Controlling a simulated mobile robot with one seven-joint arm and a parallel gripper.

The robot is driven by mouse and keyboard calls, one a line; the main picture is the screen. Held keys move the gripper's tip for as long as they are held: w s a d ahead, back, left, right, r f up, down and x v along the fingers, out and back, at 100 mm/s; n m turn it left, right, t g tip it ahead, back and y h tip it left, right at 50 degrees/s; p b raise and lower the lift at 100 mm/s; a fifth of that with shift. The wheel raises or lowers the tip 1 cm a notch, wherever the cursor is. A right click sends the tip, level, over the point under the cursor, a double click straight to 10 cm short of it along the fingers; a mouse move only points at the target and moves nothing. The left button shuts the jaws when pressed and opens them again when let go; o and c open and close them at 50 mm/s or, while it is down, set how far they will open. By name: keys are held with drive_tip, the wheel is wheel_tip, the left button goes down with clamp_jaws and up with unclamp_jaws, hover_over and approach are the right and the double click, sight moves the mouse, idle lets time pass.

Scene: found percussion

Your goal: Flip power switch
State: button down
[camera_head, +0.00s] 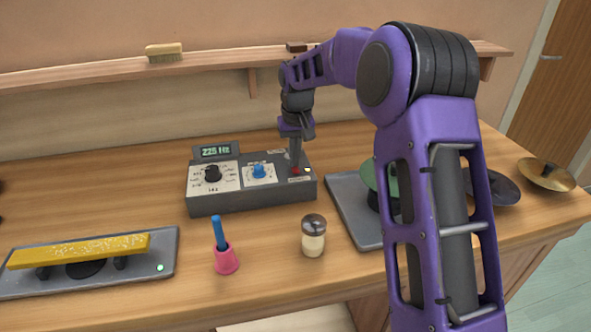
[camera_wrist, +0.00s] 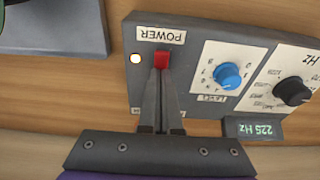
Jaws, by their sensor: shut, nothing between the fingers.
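The power switch is a small red lever (camera_wrist: 161,60) beside a POWER label (camera_wrist: 160,34) on a grey signal generator (camera_head: 250,204). In the head view the red switch (camera_head: 295,170) shows near the box's right end. My gripper (camera_wrist: 161,74) is shut and empty, with its fingertips right at the red switch. Whether they touch it I cannot tell. In the head view my gripper (camera_head: 296,164) points down over that end of the box. A small light (camera_wrist: 135,59) beside the switch glows. The display (camera_head: 216,151) is lit and reads 225 Hz.
The box also has a black dial (camera_head: 213,174) and a blue knob (camera_head: 260,170). In front stand a salt jar (camera_head: 313,238) and a pink holder (camera_head: 226,262) with a blue stick. A yellow bar (camera_head: 80,250) sits on a plate at left. Cymbals (camera_head: 545,178) lie at right.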

wheel_tip(320, 180, up, 7)
drive_tip(key=p, duration=0.4)
drive_tip(key=shift+p, duration=0.4)
